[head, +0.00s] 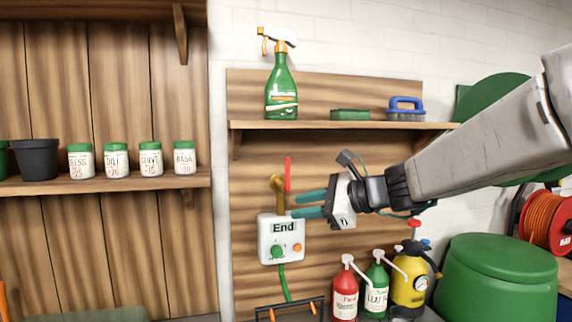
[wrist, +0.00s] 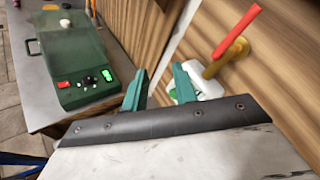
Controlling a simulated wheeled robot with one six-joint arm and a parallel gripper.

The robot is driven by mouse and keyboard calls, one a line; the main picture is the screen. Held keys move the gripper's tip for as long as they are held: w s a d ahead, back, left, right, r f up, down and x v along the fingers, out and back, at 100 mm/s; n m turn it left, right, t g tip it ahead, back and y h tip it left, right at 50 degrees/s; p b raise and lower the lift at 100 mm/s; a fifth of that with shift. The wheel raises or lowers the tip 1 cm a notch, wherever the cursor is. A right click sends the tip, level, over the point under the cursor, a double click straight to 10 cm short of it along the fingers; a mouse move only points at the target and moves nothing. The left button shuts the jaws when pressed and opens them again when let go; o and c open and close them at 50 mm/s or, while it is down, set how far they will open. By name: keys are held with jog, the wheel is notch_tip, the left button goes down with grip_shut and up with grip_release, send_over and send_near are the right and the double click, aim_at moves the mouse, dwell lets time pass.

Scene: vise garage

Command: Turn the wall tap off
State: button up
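The wall tap has a brass body (head: 279,190) and a red lever (head: 288,174) that stands upright in the head view. In the wrist view the red lever (wrist: 236,30) and brass body (wrist: 230,57) are at the upper right, outside the fingers. My gripper (head: 302,205) is open, with its teal fingers pointing left, just right of the tap in the head view. In the wrist view, nothing shows between the fingertips (wrist: 160,82). The lever appears apart from the fingers.
A white timer box (head: 268,248) marked "End" hangs under the tap, with a green hose (head: 284,284) below. A shelf (head: 330,125) holds a spray bottle (head: 281,90), sponge and brush. Several sprayers stand lower right, including a yellow one (head: 408,280). A bench carries a green machine (wrist: 72,62).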

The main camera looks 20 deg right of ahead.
jog(key=w+d+r+m+t, duration=0.4)
jog(key=w+r+m+t, duration=0.15)
jog(key=r+m, duration=0.2)
jog(key=m, duration=0.2)
send_over(288, 185)
jog(key=shift+w+f+h, duration=0.1)
jog(key=shift+w+h, duration=0.25)
jog(key=shift+h, duration=0.05)
jog(key=shift+d, duration=0.1)
grip_shut()
